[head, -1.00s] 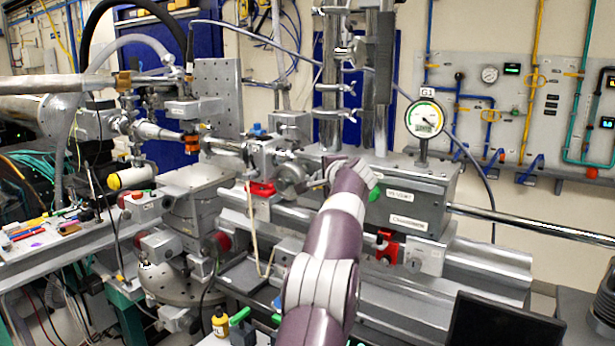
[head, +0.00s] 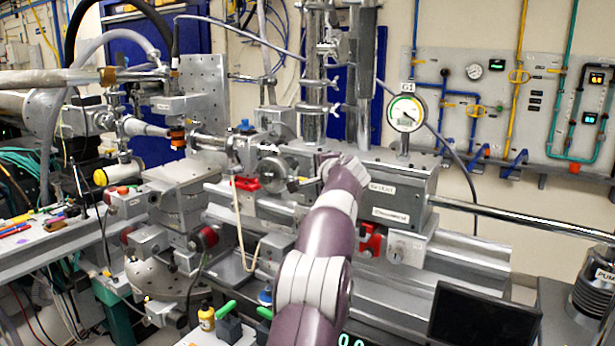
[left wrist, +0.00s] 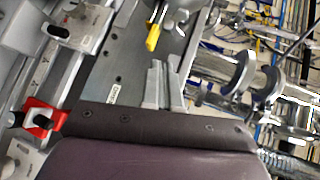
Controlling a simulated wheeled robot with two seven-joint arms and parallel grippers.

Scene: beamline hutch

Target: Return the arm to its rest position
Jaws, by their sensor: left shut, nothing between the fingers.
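My left arm (head: 325,240) comes up from the bottom middle of the head view, a purple arm with white joint bands. Its wrist end lies in front of the grey box under the round gauge, and the fingers cannot be made out there. In the left wrist view my left gripper (left wrist: 164,82) has its two grey fingers together, with nothing seen between them. A yellow-handled part (left wrist: 153,38) shows beyond the fingertips. My right gripper is in neither view.
The grey box (head: 405,190) carries a round gauge (head: 405,113) on a post. A red clamp (head: 371,238) sits below it and shows in the left wrist view (left wrist: 42,118). A dark screen (head: 485,318) and a ribbed pump (head: 595,280) stand at the right. Beamline parts (head: 180,185) crowd the left.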

